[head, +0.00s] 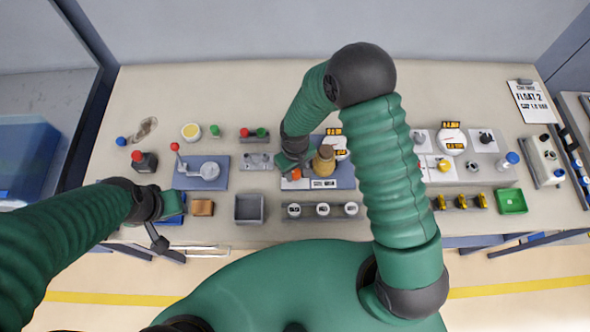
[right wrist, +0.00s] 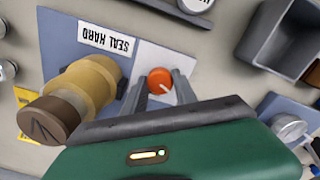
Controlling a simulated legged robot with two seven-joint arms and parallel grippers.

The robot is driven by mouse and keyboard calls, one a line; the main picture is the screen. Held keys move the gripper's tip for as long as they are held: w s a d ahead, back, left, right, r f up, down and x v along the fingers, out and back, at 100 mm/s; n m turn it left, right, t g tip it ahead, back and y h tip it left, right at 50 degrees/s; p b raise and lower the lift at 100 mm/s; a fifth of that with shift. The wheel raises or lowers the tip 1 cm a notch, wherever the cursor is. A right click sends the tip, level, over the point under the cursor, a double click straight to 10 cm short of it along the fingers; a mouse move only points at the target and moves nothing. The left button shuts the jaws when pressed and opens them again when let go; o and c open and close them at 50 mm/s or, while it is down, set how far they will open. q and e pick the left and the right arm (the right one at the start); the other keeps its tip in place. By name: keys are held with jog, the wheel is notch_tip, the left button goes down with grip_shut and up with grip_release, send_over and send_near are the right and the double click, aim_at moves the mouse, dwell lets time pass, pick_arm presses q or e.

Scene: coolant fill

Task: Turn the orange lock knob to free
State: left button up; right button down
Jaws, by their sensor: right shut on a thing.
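The orange lock knob (right wrist: 160,80) has a pale pointer mark and sits on a white plate on a blue-grey base. In the right wrist view my right gripper (right wrist: 160,91) has one finger on each side of the knob and is shut on it. In the head view the knob (head: 296,174) shows just below my right gripper (head: 291,166). A tan cylinder with a brown cap (right wrist: 80,90) stands beside it, near a "SEAL HARD" label (right wrist: 105,40). My left gripper (head: 160,225) is at the table's front left edge; its fingers are not clear enough to judge.
A grey open bin (head: 249,208) stands at the front, beside a row of white round parts (head: 323,210). A blue plate with a red-topped lever (head: 201,172) lies to the left. A green tray (head: 511,201) is at the right. The back of the table is mostly clear.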

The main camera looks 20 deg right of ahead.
aim_at(295, 172)
jog(key=n, duration=0.4)
jog(key=shift+w+r+n, duration=0.2)
jog(key=shift+w+n, duration=0.05)
jog(key=shift+n, duration=0.15)
dwell(0.4)
jog(key=c, duration=1.1)
grip_release()
jog(key=shift+c, duration=0.2)
jog(key=shift+o, duration=0.9)
jog(key=shift+s+f, duration=0.15)
notch_tip(295, 172, up, 17)
jog(key=shift+b, duration=0.45)
jog(key=shift+f, duration=0.1)
